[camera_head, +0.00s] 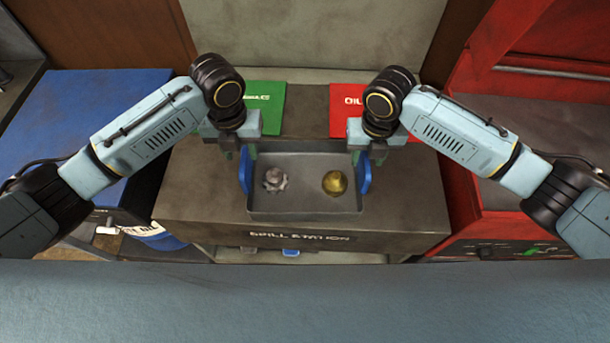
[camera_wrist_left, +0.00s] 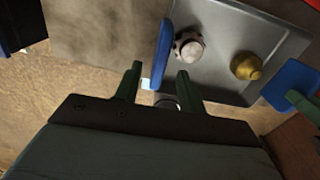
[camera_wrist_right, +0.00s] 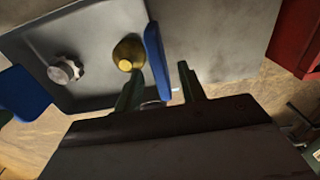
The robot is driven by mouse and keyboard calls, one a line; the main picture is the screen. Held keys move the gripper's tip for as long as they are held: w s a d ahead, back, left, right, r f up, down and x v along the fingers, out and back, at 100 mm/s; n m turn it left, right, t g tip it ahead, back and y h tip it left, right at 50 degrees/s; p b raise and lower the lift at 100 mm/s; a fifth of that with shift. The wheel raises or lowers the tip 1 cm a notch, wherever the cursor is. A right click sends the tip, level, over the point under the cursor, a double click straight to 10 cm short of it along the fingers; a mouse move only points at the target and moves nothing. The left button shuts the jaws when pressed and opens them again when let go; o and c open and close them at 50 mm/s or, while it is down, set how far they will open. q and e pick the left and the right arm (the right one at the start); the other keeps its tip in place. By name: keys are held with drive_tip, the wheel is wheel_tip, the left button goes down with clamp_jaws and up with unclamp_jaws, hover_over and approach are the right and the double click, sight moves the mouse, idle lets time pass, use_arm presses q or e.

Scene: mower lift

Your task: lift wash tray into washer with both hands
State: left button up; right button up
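The wash tray (camera_head: 305,203) is a grey shallow tray sitting level on the bench, with a blue handle at each end. A silver toothed part (camera_head: 275,179) and a brass part (camera_head: 335,183) are in it. My left gripper (camera_head: 236,150) is at the left blue handle (camera_head: 245,170). In the left wrist view its open fingers (camera_wrist_left: 159,72) stand apart on either side of the handle's near end. My right gripper (camera_head: 369,152) is at the right blue handle (camera_head: 364,172). In the right wrist view its open fingers (camera_wrist_right: 160,75) straddle that handle, the left finger closer to it. I cannot identify the washer.
The tray stands on a brown bench (camera_head: 190,208) with lettering on its front. A green panel (camera_head: 262,100) and a red panel (camera_head: 345,108) lie behind it. A blue-topped unit (camera_head: 75,115) is at left, a red machine (camera_head: 490,195) at right. The bench beside the tray is clear.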

sight(243, 159)
use_arm(q)
wheel_tip(243, 159, down, 6)
use_arm(e)
wheel_tip(243, 159, down, 6)
use_arm(q)
clamp_jaws()
use_arm(e)
clamp_jaws()
use_arm(q)
drive_tip(key=shift+r, duration=0.1)
use_arm(e)
drive_tip(key=shift+r, duration=0.1)
